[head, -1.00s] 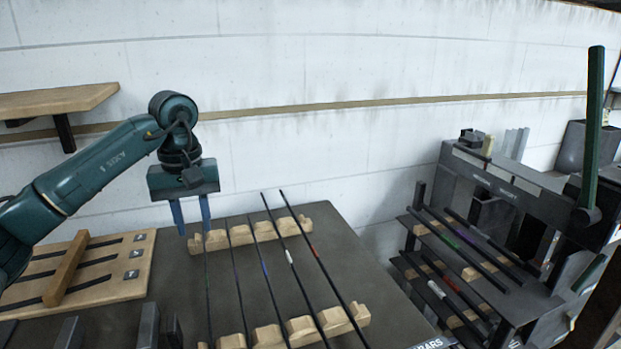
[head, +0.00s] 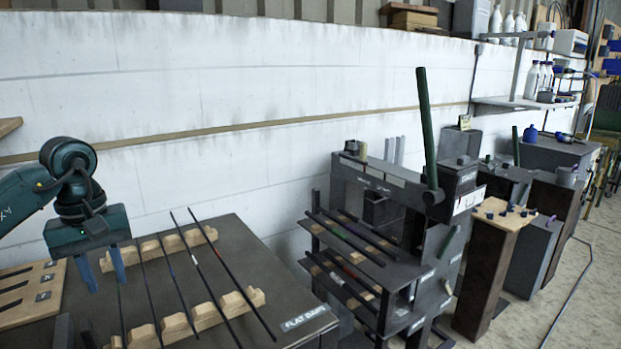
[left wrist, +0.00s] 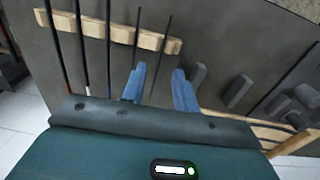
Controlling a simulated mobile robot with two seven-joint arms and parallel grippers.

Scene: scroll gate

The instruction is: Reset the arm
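My left gripper (head: 103,266) hangs at the left of the head view, blue fingers pointing down, parted and with nothing between them. It is above the left end of the table marked "FLAT BARS" (head: 290,325). Several thin dark bars (head: 207,283) lie side by side across notched wooden racks (head: 200,312) on that table, to the right of the gripper. The left wrist view shows the same open fingers (left wrist: 160,88) over the dark tabletop, near the bar ends and a wooden rack (left wrist: 110,30). My right gripper is not in view.
A dark shelf stand (head: 350,215) with more bars and an upright green lever (head: 427,130) stands right of the table. A wooden slotted board (head: 30,292) lies at the left. Further right are dark pedestals (head: 485,265) and open floor (head: 590,290).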

